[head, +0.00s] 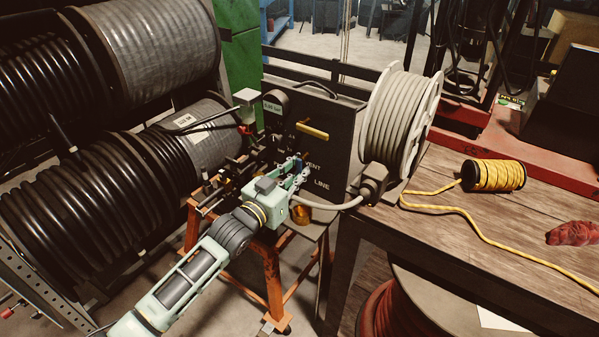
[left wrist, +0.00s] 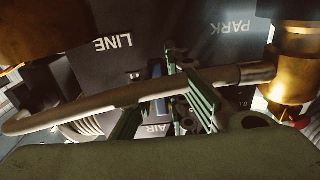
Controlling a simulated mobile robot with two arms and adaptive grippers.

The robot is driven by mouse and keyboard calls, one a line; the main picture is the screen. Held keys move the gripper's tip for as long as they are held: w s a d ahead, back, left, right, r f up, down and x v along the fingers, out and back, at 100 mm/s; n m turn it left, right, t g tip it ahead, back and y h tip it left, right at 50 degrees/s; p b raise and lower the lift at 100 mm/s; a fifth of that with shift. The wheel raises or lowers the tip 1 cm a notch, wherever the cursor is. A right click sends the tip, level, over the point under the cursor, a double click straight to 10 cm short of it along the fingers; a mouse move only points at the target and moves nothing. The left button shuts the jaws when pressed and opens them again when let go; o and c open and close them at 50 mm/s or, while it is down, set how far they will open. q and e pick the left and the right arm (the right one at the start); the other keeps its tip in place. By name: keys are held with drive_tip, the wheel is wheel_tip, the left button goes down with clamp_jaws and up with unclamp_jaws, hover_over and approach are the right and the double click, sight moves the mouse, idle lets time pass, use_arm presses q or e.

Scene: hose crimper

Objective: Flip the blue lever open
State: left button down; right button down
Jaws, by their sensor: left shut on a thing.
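The dark crimper panel (head: 335,150) stands on an orange stand, with white lettering, part of it reading "LINE". My left gripper (head: 298,168) reaches up to the front of this panel. In the left wrist view its green fingers (left wrist: 160,95) are shut on the blue lever (left wrist: 157,73), of which a small blue part shows between them. In the head view the fingers hide most of the lever. How far the lever is turned cannot be told. My right gripper is in neither view.
A grey hose (head: 335,205) runs close by the gripper and crosses in front of the fingers in the left wrist view. Brass fittings (left wrist: 292,70) sit beside it. Big hose reels (head: 75,200) stand left; a wooden table (head: 470,230) stands right.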

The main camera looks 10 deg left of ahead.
use_arm(q)
drive_tip(key=c, duration=1.8)
unclamp_jaws()
drive_tip(key=shift+s+d, duration=0.1)
drive_tip(key=shift+o, duration=0.2)
drive_tip(key=shift+s+a+f, duration=0.1)
drive_tip(key=shift+s+a, duration=0.1)
drive_tip(key=shift+s, duration=0.2)
drive_tip(key=v, duration=1.1)
